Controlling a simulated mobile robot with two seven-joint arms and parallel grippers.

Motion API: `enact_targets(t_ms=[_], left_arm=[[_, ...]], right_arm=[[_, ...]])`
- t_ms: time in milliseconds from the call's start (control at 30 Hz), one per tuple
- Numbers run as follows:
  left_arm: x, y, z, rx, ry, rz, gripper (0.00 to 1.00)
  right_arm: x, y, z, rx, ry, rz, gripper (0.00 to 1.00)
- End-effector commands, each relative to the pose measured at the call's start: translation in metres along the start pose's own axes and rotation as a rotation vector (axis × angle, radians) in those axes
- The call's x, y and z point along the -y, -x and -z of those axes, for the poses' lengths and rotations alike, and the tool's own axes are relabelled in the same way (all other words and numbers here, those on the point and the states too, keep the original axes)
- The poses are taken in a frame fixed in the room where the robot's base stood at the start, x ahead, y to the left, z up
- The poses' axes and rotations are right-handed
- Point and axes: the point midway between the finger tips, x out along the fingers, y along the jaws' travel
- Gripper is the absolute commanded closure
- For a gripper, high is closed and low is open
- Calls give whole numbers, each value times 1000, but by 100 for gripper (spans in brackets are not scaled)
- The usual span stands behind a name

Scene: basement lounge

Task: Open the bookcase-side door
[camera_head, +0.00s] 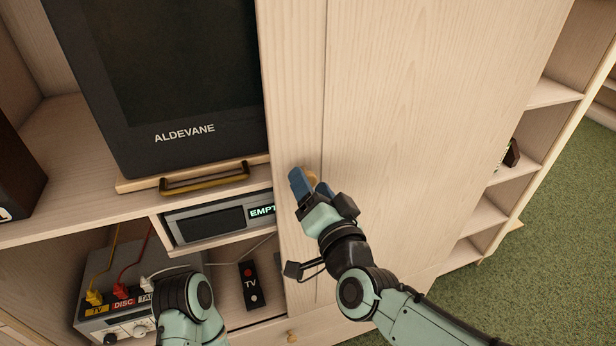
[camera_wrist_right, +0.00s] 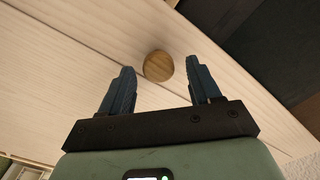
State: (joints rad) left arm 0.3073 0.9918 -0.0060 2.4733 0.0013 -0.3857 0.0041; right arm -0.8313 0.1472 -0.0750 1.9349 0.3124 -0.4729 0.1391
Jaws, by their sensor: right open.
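The tall pale wood door panel (camera_head: 420,120) stands flat and appears shut, beside the open bookcase shelves on the right. A vertical seam runs along its left side. A round wooden knob (camera_head: 313,177) shows near this seam, partly hidden by my right gripper (camera_head: 312,188). In the right wrist view the knob (camera_wrist_right: 158,66) is just beyond and between the fingertips of my right gripper (camera_wrist_right: 163,82). The fingers are apart and no contact with the knob shows. Part of my left arm is at the bottom of the head view; its gripper does not show.
The bookcase shelves (camera_head: 548,95) stand at the right over green carpet (camera_head: 560,265). At the left are a television (camera_head: 185,85), a brass handle (camera_head: 205,178), a player with a lit display (camera_head: 210,222), and a switch box with cables (camera_head: 125,315). Another small knob (camera_head: 292,337) is low down.

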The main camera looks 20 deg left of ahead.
Motion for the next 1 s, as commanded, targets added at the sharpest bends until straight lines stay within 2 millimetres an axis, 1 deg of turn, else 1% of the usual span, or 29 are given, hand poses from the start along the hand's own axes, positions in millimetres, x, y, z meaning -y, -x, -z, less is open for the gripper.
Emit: enact_targets(t_ms=[33, 100, 200, 300, 533, 567, 600, 667, 700, 733, 1000], left_arm=[[-1, 2, 0, -1, 0, 0, 57], [-1, 3, 0, -1, -1, 0, 57], [-2, 4, 0, -2, -1, -1, 57], [-2, 4, 0, -2, -1, -1, 57], [-2, 4, 0, -1, -1, -1, 57], [-2, 4, 0, -2, -1, -1, 57], [-2, 4, 0, -2, -1, -1, 57], [-2, 4, 0, -2, -1, -1, 57], [-2, 4, 0, -2, -1, -1, 57], [-2, 4, 0, -2, -1, -1, 57], [-1, 2, 0, -1, 0, 0, 57]], right_arm=[[0, -8, 0, 1, 1, -2, 37], [0, -16, 0, 1, 0, -2, 37], [-1, -23, 0, 1, 0, -2, 37], [-1, -26, 0, 1, 1, -2, 37], [-1, -26, 0, 1, 0, -1, 37], [-1, -26, 0, 1, 0, -1, 44], [-1, -26, 0, 1, 0, -1, 57], [-1, -26, 0, 1, 0, -1, 76], [-1, -26, 0, 1, 0, -1, 90], [-1, -26, 0, 1, 0, -1, 99], [-1, -24, 0, 0, 0, 1, 100]])
